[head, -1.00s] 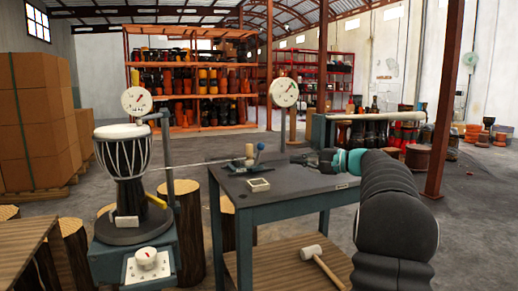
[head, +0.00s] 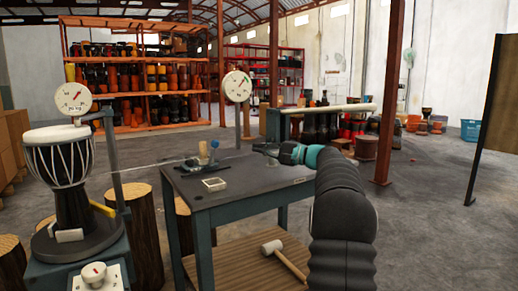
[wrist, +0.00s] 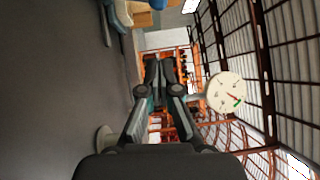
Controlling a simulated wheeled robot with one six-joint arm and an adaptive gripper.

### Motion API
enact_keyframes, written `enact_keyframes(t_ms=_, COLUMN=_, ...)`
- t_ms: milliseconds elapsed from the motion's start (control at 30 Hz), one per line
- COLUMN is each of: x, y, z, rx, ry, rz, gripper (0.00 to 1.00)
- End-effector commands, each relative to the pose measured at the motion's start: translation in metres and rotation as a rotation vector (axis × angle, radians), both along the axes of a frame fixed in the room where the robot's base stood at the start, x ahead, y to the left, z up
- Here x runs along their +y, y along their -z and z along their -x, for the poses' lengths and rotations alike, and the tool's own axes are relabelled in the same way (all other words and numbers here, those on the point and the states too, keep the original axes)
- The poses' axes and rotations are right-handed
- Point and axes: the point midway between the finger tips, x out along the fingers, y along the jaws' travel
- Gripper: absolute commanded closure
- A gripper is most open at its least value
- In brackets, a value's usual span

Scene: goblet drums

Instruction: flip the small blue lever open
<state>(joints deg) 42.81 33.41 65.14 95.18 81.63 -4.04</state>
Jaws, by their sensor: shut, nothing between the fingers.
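The small blue lever (head: 214,144) stands up from a small metal fitting on the dark-topped table (head: 245,178), beside a wooden knob (head: 203,147). In the wrist view a blue rounded tip and grey-blue metal (wrist: 119,14) at the top left edge appear to be part of this fitting. My gripper (head: 266,149) is above the table's far right part, to the right of the lever and apart from it. In the wrist view my gripper (wrist: 160,68) has its fingers close together with nothing between them.
A dial gauge (head: 237,87) on a post stands behind the table; it also shows in the wrist view (wrist: 226,92). A goblet drum (head: 62,165) stands at left. A mallet (head: 283,258) lies on the lower shelf.

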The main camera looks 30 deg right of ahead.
Motion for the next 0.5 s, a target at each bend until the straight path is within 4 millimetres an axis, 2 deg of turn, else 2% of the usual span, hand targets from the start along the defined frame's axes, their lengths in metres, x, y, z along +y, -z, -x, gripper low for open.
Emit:
enact_keyframes(t_ms=400, x=0.047, y=-0.005, z=-0.061, rx=0.001, ry=0.001, rz=-0.001, gripper=1.0)
enact_keyframes(t_ms=500, x=0.063, y=-0.007, z=-0.06, rx=0.0, ry=0.0, rz=-0.001, gripper=1.0)
